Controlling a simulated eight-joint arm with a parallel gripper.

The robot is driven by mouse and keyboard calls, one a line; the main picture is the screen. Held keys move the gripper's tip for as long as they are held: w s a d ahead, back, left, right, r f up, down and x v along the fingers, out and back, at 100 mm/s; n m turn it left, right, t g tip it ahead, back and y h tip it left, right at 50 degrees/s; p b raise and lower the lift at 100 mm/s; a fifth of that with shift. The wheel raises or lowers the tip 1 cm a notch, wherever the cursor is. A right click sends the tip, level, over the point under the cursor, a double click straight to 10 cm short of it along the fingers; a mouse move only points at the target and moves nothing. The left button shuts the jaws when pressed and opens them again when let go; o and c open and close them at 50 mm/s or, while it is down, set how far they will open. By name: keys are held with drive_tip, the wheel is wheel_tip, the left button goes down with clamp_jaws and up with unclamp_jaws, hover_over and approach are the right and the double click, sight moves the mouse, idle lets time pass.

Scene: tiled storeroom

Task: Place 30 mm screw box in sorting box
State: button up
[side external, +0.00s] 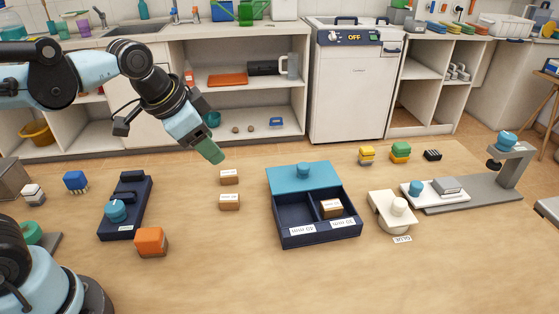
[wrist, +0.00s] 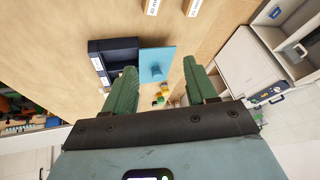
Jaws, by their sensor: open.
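Two small brown cardboard boxes with white labels lie on the table, one farther back (side external: 229,178) and one nearer (side external: 229,202); their print is too small to read. Both show at the top edge of the wrist view (wrist: 152,7). The dark blue sorting box (side external: 290,241) stands to their right, with two front compartments. The left compartment is empty; the right holds a similar brown box (side external: 331,208). A light blue lid (side external: 285,177) with a knob covers its back part. My gripper (side external: 217,157) is open and empty, above and behind the loose boxes. Its green fingers (wrist: 159,68) show in the wrist view.
A dark tray (side external: 127,232) with a blue knob and an orange block (side external: 151,241) lie to the left. A cream block (side external: 392,211) and a grey stand (side external: 481,197) are right of the sorting box. The table around the loose boxes is clear.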

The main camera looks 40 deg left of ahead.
drive_tip(key=s+a+f+n+t, duration=0.1)
drive_tip(key=s+a+f+n, duration=0.1)
drive_tip(key=s+f+n, duration=0.2)
drive_tip(key=shift+s+a+n+y, duration=0.3)
drive_tip(key=shift+s+a+n, duration=0.1)
drive_tip(key=shift+n, duration=0.2)
